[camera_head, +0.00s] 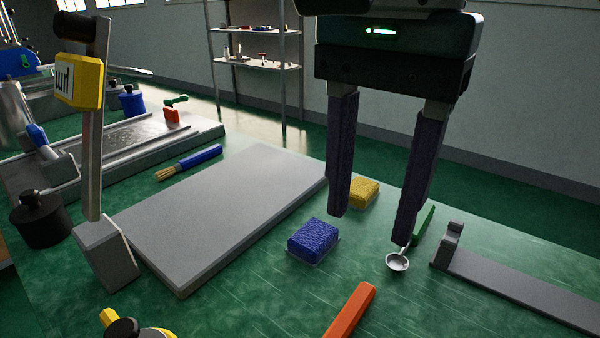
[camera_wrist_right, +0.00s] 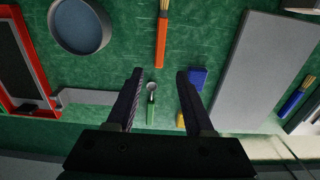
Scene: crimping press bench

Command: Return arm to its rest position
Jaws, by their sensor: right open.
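My right gripper (camera_head: 372,228) hangs from the top of the head view, with its two dark fingers pointing down and apart. It is open with nothing between the fingers, and it also shows in the right wrist view (camera_wrist_right: 160,75). A small metal spoon (camera_head: 397,262) with a green handle (camera_head: 423,226) lies on the bench by the right-hand finger. In the right wrist view the spoon (camera_wrist_right: 151,88) appears between the fingers, on the bench beyond. A blue block (camera_head: 313,238) and a yellow block (camera_head: 364,192) lie near the fingers. My left gripper is not in view.
A grey slab (camera_head: 220,210) lies left of the blocks. A lever with a yellow label (camera_head: 79,82) stands upright at left. An orange handle (camera_head: 350,310) lies in front. A grey bar (camera_head: 520,285) lies right. The wrist view shows a round dish (camera_wrist_right: 80,27) and red-framed tray (camera_wrist_right: 27,60).

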